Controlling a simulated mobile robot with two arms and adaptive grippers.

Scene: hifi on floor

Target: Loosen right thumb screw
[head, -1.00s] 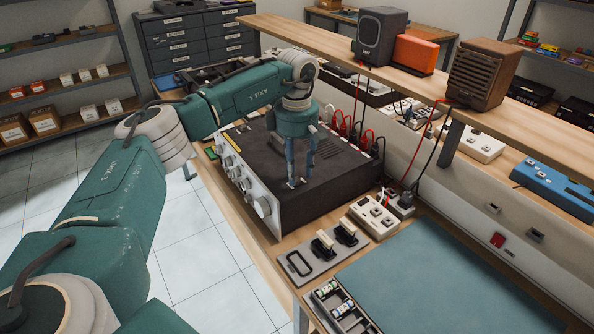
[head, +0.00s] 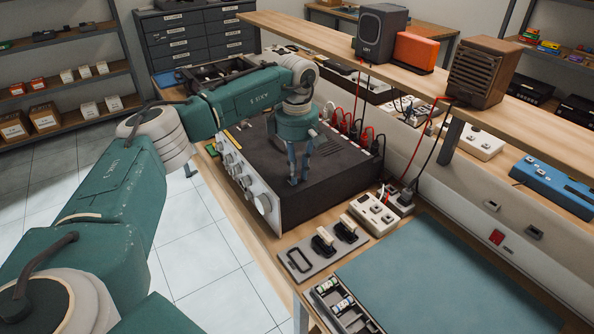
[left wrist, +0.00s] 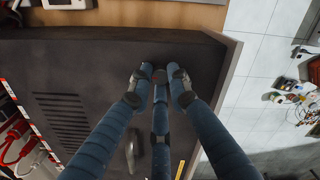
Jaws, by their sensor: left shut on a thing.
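The hifi unit (head: 335,190) is a wide dark box with a silver knobbed front (head: 250,188), lying on the wooden bench. My left gripper (head: 297,181) points down onto its top cover near the front right corner. In the left wrist view the blue fingers of my left gripper (left wrist: 159,77) close together on the right thumb screw, a small dark piece mostly hidden between the fingertips. A grey lever-like piece (left wrist: 130,150) shows on the cover beside the fingers. My right gripper is not in view.
Red and black cables (head: 345,125) plug in along the hifi's back. A grey plate with dark, white-topped parts (head: 322,248), a white box (head: 374,214) and a teal mat (head: 450,280) lie to the right. A shelf with speakers (head: 381,35) runs above the bench's back.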

